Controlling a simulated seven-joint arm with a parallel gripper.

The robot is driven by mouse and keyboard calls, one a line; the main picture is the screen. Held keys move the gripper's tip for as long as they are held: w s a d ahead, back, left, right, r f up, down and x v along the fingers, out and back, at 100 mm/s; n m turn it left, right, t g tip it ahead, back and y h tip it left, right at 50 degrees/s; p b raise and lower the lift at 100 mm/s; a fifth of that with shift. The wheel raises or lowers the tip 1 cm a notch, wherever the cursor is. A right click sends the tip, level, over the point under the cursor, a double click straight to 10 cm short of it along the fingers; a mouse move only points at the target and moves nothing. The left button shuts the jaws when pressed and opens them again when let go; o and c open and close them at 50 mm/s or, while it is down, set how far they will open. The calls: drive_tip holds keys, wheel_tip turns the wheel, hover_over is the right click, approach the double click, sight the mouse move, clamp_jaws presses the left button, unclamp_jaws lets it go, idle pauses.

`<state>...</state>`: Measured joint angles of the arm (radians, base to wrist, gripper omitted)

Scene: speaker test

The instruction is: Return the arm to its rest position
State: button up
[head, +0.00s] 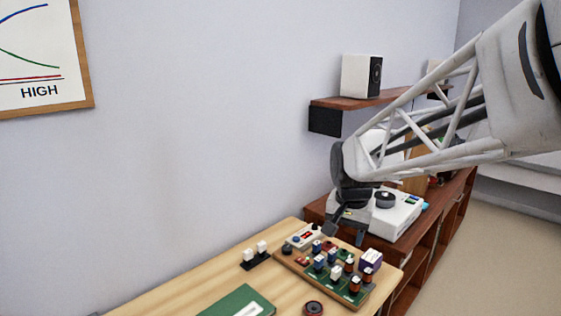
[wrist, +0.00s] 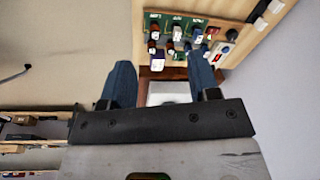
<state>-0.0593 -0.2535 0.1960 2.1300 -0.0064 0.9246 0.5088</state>
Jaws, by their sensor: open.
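My arm (head: 440,130) reaches in from the right in the head view and bends down at the wrist. My gripper (head: 345,237) points down, in front of the white device and near the back of the wooden board with small components (head: 318,285). In the wrist view my gripper (wrist: 159,62) has its two dark fingers spread apart. Nothing is held between them. The box also shows in the head view (head: 371,260).
A wooden table (head: 185,285) holds the board, a green book (head: 240,301) and two white switches on a black base (head: 255,254). A white device (head: 397,215) stands on a brown cabinet. A white speaker (head: 358,76) sits on a wall shelf (head: 350,103). Free air lies left of the gripper.

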drive_tip(key=s+d+f+n, duration=0.1)
drive_tip(key=s+n, duration=0.1)
drive_tip(key=s, duration=1)
drive_tip(key=s+d+f+n+t, duration=0.1)
drive_tip(key=s+d+n, duration=0.1)
drive_tip(key=s, duration=1)
drive_tip(key=shift+s+d+n, duration=0.25)
drive_tip(key=shift+n, duration=0.15)
drive_tip(key=shift+c, duration=0.2)
